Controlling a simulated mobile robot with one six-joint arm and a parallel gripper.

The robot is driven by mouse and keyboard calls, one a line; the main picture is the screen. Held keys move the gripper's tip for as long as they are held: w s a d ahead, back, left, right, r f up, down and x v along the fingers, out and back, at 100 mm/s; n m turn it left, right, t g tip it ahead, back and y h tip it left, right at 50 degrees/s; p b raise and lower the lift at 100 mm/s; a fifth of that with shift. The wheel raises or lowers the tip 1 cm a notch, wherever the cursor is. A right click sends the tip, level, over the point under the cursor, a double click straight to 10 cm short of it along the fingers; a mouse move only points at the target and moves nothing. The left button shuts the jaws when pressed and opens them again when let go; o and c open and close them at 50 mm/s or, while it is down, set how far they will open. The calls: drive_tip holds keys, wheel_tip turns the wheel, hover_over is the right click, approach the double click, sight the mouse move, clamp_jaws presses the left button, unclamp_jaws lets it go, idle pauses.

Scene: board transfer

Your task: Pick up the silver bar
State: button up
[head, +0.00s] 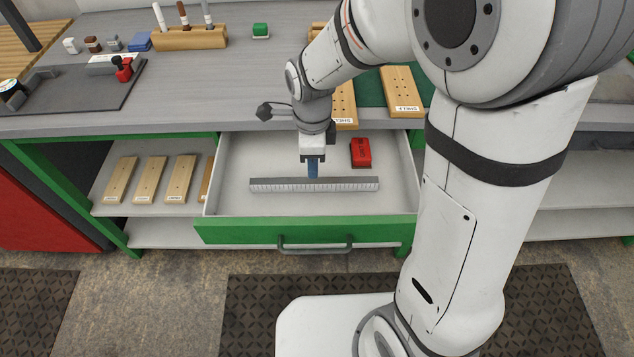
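The silver bar (345,185) is a long grey strip with ruler-like marks along its front face. It lies across the open drawer, near the drawer's green front. My gripper (312,172) points down into the drawer, over or just behind the left-middle part of the bar. Its blue fingers show as one narrow shape from here. I cannot tell whether they touch the bar or whether they are open or shut.
The drawer (240,205) is pulled out, with a red block (361,152) at its back right. Wooden boards (150,180) lie on a shelf to the left. The worktop (240,80) above holds a wooden rack (190,38) and a dark mat (90,90).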

sight(314, 180)
drive_tip(key=shift+o, duration=1)
drive_tip(key=shift+s+f, duration=0.1)
drive_tip(key=shift+f, duration=0.3)
wheel_tip(314, 180, down, 7)
drive_tip(key=shift+d+f, duration=0.1)
drive_tip(key=shift+d, duration=0.05)
clamp_jaws()
